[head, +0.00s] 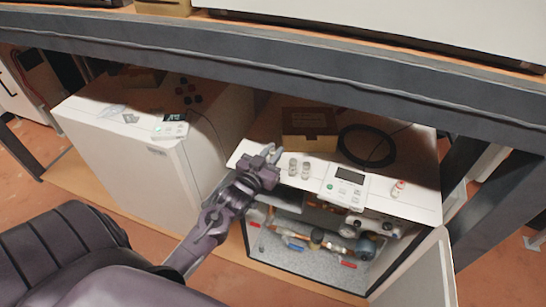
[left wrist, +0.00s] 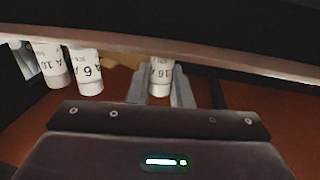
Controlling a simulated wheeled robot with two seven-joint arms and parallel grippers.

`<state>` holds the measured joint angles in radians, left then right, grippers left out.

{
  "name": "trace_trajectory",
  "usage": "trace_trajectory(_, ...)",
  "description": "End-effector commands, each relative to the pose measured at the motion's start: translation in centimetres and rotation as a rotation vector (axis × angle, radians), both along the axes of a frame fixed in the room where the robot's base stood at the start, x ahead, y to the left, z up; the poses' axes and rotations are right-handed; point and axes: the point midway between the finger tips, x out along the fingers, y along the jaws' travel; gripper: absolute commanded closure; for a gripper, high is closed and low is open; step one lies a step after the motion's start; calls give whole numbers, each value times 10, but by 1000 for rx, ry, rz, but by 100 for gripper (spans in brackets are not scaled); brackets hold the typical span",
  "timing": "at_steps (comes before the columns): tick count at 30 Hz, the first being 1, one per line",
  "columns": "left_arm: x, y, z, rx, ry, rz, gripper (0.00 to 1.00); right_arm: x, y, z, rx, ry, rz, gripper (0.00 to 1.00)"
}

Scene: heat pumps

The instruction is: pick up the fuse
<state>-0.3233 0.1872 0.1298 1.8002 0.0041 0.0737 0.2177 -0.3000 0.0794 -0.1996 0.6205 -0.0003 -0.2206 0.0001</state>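My left gripper (head: 268,160) is at the front left of the white top of the right-hand heat pump unit (head: 240,160). In the left wrist view its two fingers (left wrist: 161,88) stand close against both sides of a white fuse marked 16 (left wrist: 159,78). The gripper looks shut on it; the fuse's lower part lies between the fingers. I cannot tell whether the fuse is lifted. Two more white fuses, marked 6 (left wrist: 87,70) and 10 (left wrist: 50,63), stand beside it. In the head view they stand just right of the gripper (head: 305,169). My right gripper is out of view.
The unit top also holds a cardboard box (head: 310,130), a black cable coil (head: 367,146), a white control panel (head: 345,187) and a small red-white item (head: 398,189). A dark beam (head: 300,75) runs above. The unit's front is open, showing pipes and valves (head: 316,238).

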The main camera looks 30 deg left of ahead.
Motion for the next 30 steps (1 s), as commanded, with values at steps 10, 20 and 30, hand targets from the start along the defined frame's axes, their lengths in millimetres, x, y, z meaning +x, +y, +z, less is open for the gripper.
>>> trace_trajectory(10,0,0,2,0,-1,0,100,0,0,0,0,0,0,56)
trace_trajectory(20,0,0,58,1,-5,0,100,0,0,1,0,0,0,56)
trace_trajectory(30,-11,-16,92,10,1,-18,100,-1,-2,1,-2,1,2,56)
